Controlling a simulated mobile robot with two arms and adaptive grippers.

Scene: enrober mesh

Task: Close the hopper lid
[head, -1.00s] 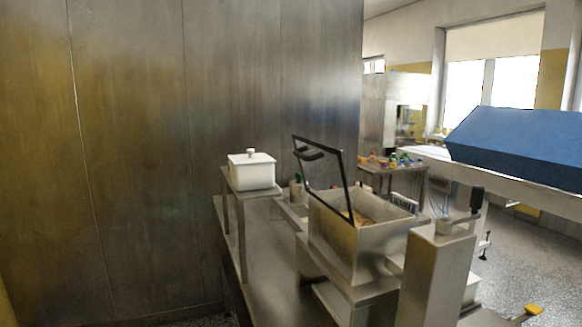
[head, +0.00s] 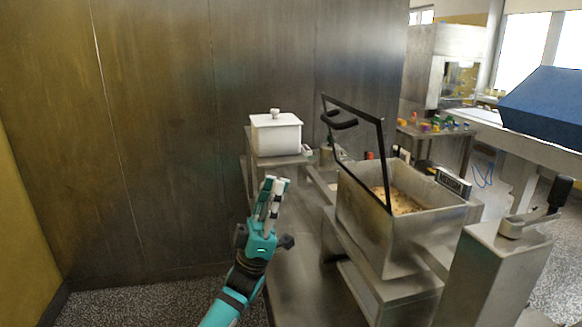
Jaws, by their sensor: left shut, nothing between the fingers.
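The hopper (head: 378,232) is an open steel box with brown crumbly material (head: 400,200) inside, right of centre in the head view. Its lid (head: 383,165) is a black-framed pane standing raised and tilted at the hopper's left side. A black handle (head: 338,119) sticks out from the lid's upper part. My left gripper (head: 275,186) is teal and grey, shut and empty, pointing up. In the picture it is left of and lower than the lid, apart from it. My right gripper is not in view.
A white lidded container (head: 276,135) stands on a steel stand behind my left gripper. A steel post with a black-knobbed lever (head: 535,215) is at the front right. A blue cover (head: 545,105) is at the far right. Steel panels fill the left.

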